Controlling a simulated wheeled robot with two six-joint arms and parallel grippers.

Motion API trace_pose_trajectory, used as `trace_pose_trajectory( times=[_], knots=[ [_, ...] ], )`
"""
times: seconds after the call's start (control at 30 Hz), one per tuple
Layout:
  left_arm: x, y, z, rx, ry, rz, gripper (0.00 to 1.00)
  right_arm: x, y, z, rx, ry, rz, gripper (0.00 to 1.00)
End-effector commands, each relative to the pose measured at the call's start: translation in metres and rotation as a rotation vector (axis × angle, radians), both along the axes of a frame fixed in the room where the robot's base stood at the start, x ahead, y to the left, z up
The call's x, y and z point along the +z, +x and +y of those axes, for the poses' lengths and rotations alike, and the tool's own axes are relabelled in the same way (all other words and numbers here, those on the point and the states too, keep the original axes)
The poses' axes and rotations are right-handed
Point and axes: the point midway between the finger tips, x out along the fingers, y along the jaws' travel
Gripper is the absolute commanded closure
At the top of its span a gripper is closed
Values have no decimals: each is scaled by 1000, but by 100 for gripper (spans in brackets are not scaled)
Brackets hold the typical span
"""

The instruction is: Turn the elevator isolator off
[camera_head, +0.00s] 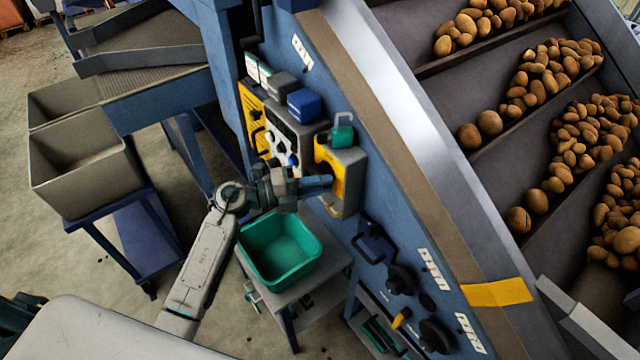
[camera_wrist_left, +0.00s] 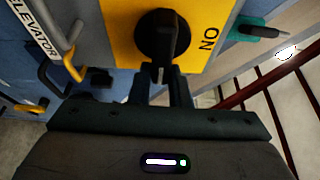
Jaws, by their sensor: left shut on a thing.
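The elevator isolator is a grey box with a yellow face plate (camera_head: 335,177) on the blue machine panel. In the left wrist view the yellow plate (camera_wrist_left: 120,40) carries a black rotary knob (camera_wrist_left: 163,32) and a printed ON at its right. The knob's grip bar lies up and down in that view. My left gripper (camera_head: 322,182) reaches the plate from the left. In the wrist view its fingers (camera_wrist_left: 166,82) are shut on the lower end of the knob's bar. An ELEVATOR label (camera_wrist_left: 34,24) shows at the upper left. My right gripper is out of view.
A green padlock-like piece (camera_head: 342,132) sits atop the isolator box. Another control box with a yellow plate (camera_head: 255,118) stands close at its left. A green bin (camera_head: 280,252) on a stand is below my wrist. Black knobs (camera_head: 400,280) are lower right.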

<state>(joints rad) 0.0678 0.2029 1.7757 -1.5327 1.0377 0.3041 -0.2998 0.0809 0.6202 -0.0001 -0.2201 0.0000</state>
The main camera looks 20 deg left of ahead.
Motion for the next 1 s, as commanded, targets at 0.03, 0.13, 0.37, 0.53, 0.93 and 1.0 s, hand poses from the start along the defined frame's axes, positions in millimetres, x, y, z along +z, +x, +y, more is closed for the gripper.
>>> trace_pose_trajectory(
  times=[0.03, 0.13, 0.37, 0.53, 0.93, 1.0],
  knots=[
    [-1, 1, 1, 4, 4, 0, 100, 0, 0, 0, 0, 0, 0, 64],
    [-1, 1, 1, 4, 4, 0, 78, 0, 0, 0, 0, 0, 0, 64],
    [0, 1, 1, 2, 0, -1, 62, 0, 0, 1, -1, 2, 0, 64],
    [0, 0, 2, 2, 0, -1, 62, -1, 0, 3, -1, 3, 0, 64],
    [-5, -25, 48, 1, 6, 0, 62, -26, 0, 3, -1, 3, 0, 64],
    [-4, -31, 58, 1, 5, 1, 62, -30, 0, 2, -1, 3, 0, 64]
  ],
)
